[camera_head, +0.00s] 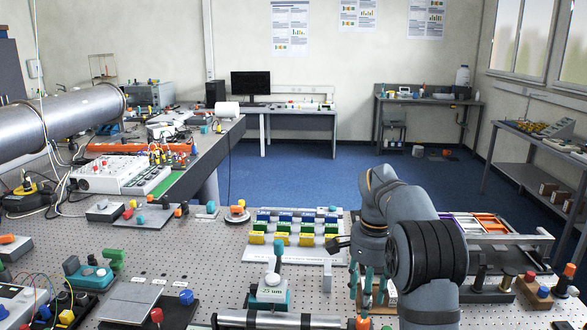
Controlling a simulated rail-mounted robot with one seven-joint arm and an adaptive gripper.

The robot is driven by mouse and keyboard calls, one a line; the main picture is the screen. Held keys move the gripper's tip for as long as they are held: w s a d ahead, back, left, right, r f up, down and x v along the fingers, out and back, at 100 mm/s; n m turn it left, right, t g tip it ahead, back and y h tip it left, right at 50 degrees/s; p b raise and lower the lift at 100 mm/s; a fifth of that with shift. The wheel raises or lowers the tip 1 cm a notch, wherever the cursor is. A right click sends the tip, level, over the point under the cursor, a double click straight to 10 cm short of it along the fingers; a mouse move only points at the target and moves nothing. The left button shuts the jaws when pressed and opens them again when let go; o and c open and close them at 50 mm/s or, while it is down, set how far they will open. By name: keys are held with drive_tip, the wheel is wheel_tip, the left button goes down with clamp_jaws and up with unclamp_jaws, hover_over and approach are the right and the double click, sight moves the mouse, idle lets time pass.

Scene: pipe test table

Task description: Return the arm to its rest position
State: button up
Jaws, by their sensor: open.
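My arm (432,251) stands in the right part of the head view, folded, with its dark grey links rising above the perforated table (225,285). My gripper (340,245) is at the arm's left side, small and partly hidden by my own wrist. It is open. I see nothing held in it. Several teal upright pieces (353,278) show just below my wrist; whether any touches the gripper cannot be told.
Rows of coloured blocks on a white board (285,256) lie left of my gripper. A teal-based device (270,292) stands in front of them. Trays with orange parts (490,222) lie behind the arm at right. A large metal pipe (60,122) is at far left.

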wheel_tip(320, 180, up, 6)
wheel_tip(320, 180, down, 12)
drive_tip(key=shift+s+f, duration=0.1)
drive_tip(key=shift+s, duration=0.05)
drive_tip(key=shift+r+n+p, duration=0.2)
drive_tip(key=shift+n+p, duration=0.25)
drive_tip(key=shift+n, duration=0.15)
drive_tip(key=n+p, duration=0.1)
drive_tip(key=n, duration=0.3)
drive_tip(key=shift+p, duration=0.4)
drive_tip(key=n+p, duration=0.2)
drive_tip(key=n, duration=0.4)
drive_tip(key=n+p, duration=0.3)
drive_tip(key=n, duration=0.3)
drive_tip(key=n+p, duration=0.2)
drive_tip(key=n, duration=0.3)
drive_tip(key=shift+f, duration=0.1)
